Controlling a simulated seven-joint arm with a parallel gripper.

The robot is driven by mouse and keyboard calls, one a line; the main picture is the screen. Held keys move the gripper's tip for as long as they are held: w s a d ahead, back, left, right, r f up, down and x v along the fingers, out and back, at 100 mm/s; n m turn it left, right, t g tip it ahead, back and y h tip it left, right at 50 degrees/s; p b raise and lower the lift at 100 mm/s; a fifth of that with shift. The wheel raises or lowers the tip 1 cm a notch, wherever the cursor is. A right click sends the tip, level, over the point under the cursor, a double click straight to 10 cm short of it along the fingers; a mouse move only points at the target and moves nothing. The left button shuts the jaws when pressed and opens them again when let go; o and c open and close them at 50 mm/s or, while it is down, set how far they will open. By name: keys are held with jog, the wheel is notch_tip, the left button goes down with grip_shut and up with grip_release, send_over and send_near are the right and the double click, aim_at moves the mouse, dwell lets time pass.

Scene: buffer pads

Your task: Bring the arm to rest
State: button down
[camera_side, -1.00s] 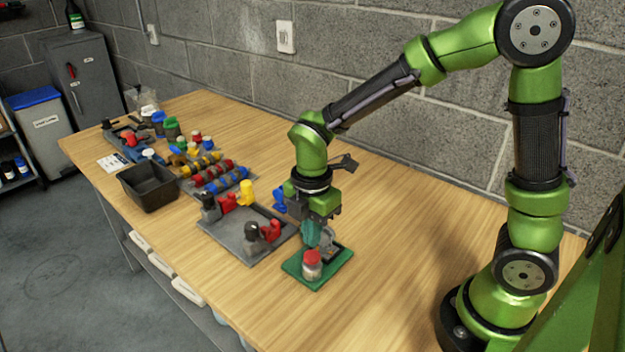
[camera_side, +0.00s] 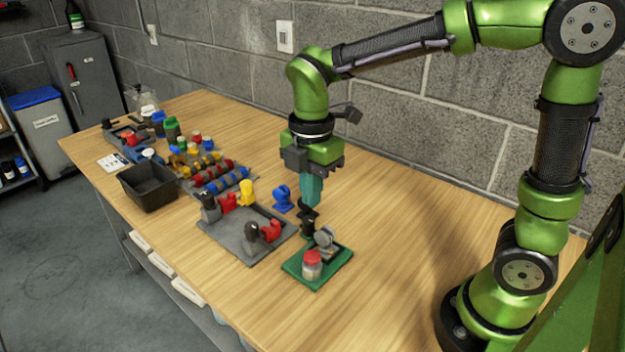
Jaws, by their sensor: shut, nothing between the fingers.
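My gripper (camera_side: 312,202) is shut and empty, pointing straight down with its teal fingers together. It hangs above the table, behind the green pad (camera_side: 312,283). On that pad stand a small jar with a red lid (camera_side: 312,265) and a grey round part (camera_side: 325,240). A black part (camera_side: 307,222) shows just below my fingertips; I cannot tell whether they touch. My arm is bent and raised over the wooden table (camera_side: 400,255).
A grey tray (camera_side: 243,246) with red, black and yellow parts lies left of the pad. A blue part (camera_side: 283,199) stands behind it. A black bin (camera_side: 149,186) and racks of coloured parts are further left. The table right of the pad is clear.

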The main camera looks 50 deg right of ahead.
dwell(0.5)
jog(key=s+d+r+m+t+y, duration=0.1)
jog(key=s+d+r+m+t, duration=0.1)
jog(key=m, duration=0.9)
jog(key=s+d+r+m+t, duration=0.3)
jog(key=s+m+t, duration=0.2)
jog(key=m, duration=0.6)
jog(key=shift+s+d+y, duration=0.35)
jog(key=shift+s+y, duration=0.05)
jog(key=shift+s, duration=0.85)
jog(key=c, duration=1.8)
grip_release()
